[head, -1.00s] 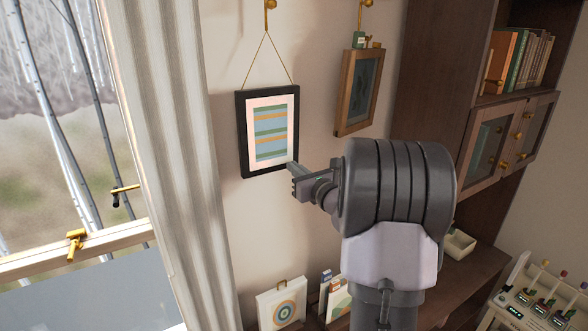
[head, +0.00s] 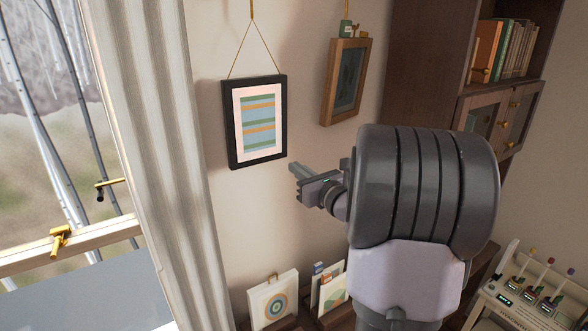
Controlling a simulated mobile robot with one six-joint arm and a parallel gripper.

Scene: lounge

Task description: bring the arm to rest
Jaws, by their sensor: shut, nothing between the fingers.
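My gripper (head: 296,170) is in the head view, in front of the wall, just to the lower right of the black-framed picture (head: 231,130). Its fingers look closed together, and nothing shows between them. A gap of bare wall shows between the fingertips and the frame in this view. My arm stands large at right of centre, bent, with its wrist pointing left toward the wall. It hides part of the cabinet and the desk behind it.
The striped picture hangs by a cord, and a wooden frame (head: 328,90) hangs to its right. Cards (head: 272,299) stand below. A curtain (head: 150,120) and a window with brass handles (head: 60,240) are at left. A shelf cabinet (head: 420,60) and a device with knobs (head: 525,295) are at right.

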